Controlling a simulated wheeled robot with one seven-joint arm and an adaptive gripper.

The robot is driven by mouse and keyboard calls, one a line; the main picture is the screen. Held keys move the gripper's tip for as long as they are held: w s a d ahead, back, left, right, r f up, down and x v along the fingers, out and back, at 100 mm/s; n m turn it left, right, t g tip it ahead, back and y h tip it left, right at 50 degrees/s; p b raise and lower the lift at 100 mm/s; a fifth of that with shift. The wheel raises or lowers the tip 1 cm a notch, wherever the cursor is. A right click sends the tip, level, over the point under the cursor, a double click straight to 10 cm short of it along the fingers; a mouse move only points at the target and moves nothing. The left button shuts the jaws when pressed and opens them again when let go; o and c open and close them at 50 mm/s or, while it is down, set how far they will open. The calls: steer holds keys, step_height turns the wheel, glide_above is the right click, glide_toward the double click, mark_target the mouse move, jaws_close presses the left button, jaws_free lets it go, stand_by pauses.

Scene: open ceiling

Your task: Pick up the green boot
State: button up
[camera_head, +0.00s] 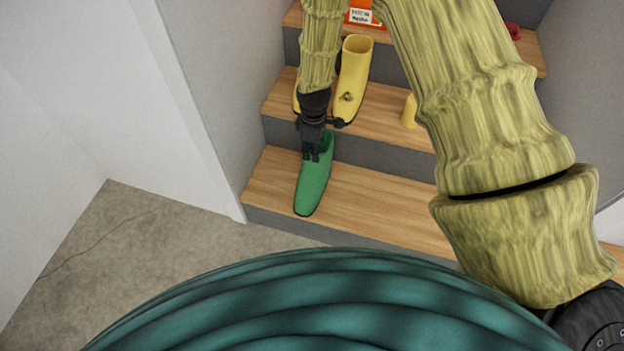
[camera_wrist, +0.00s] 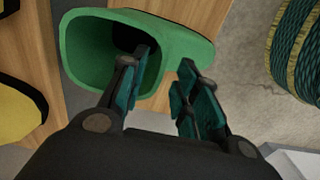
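The green boot (camera_head: 313,188) stands on the lowest wooden step shown in the head view, its toe toward the step's front edge. My gripper (camera_head: 314,156) is at the boot's upper part, pointing down. In the wrist view, the green boot (camera_wrist: 82,52) shows its dark opening. The fingers of my gripper (camera_wrist: 163,62) are apart there. The left finger overlaps the opening and the right finger is beyond the rim, so the rim's near-right wall appears between them. I cannot tell whether either finger touches the boot.
Yellow boots (camera_head: 353,82) stand on the step above, close behind my gripper. A small yellow object (camera_head: 410,111) is further right on that step. A grey wall (camera_head: 215,90) borders the stairs on the left. The lower step (camera_head: 385,205) is clear right of the green boot.

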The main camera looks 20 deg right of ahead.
step_height(320, 180, down, 3)
steer(key=shift+f+b, duration=0.15)
steer(key=shift+b, duration=0.2)
steer(key=shift+c, duration=0.4)
jaws_close()
steer(key=shift+w, duration=0.1)
